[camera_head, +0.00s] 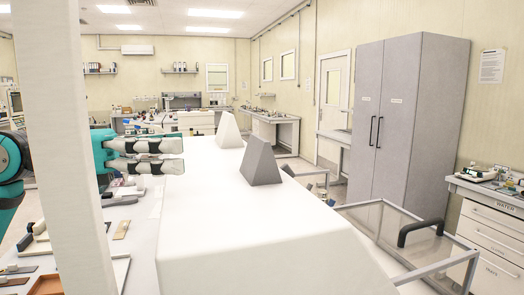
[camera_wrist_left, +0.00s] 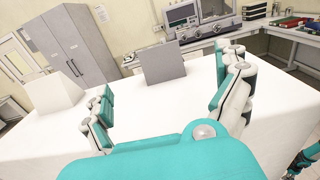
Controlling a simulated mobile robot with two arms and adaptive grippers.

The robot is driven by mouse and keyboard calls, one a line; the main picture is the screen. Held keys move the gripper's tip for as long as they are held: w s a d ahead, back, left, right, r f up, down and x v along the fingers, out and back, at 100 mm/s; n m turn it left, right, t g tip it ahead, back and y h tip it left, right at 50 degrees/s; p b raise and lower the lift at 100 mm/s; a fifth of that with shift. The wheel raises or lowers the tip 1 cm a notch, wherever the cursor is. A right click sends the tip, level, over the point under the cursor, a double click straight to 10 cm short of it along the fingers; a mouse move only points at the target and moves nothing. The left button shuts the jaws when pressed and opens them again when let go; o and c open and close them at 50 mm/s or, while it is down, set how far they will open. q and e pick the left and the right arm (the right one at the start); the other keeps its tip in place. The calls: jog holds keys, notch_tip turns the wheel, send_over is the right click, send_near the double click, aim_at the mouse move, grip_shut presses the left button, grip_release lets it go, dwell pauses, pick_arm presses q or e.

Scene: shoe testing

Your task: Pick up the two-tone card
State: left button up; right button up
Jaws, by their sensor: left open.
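I cannot make out a two-tone card for certain in either view. A small flat tan piece (camera_head: 122,229) lies on the bench at the lower left of the head view, too small to identify. My left gripper (camera_head: 183,156) is open, its fingers pointing right, near the left edge of the large white surface. Nothing shows between its fingers. In the left wrist view the open fingers (camera_wrist_left: 163,80) frame a grey block (camera_wrist_left: 164,63), which stands beyond them, apart from them. My right gripper is not in view.
The grey block (camera_head: 261,163) and a white block (camera_head: 229,131) stand on the white surface (camera_head: 250,225). A pale column (camera_head: 68,150) blocks part of the left bench. A clear-topped frame (camera_head: 385,225) stands right, before a grey cabinet (camera_head: 408,120). Much of the white surface is bare.

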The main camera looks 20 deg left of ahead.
aim_at(256, 140)
pick_arm(q)
jog(key=p+x, duration=0.3)
jog(key=x, duration=0.4)
jog(key=shift+w+r, duration=0.2)
jog(key=shift+w+d+f, duration=0.1)
jog(key=shift+w+d, duration=0.2)
jog(key=shift+d, duration=0.2)
jog(key=shift+w+d+p, duration=0.15)
jog(key=shift+d+p, duration=0.1)
jog(key=shift+p, duration=0.25)
jog(key=p+x, duration=0.2)
jog(key=x, duration=0.2)
jog(key=shift+w+p, duration=0.2)
jog(key=shift+p, duration=0.2)
jog(key=shift+w+d, duration=0.1)
jog(key=shift+d, duration=0.1)
jog(key=shift+a, duration=0.15)
jog(key=shift+c, duration=0.9)
jog(key=c, duration=0.6)
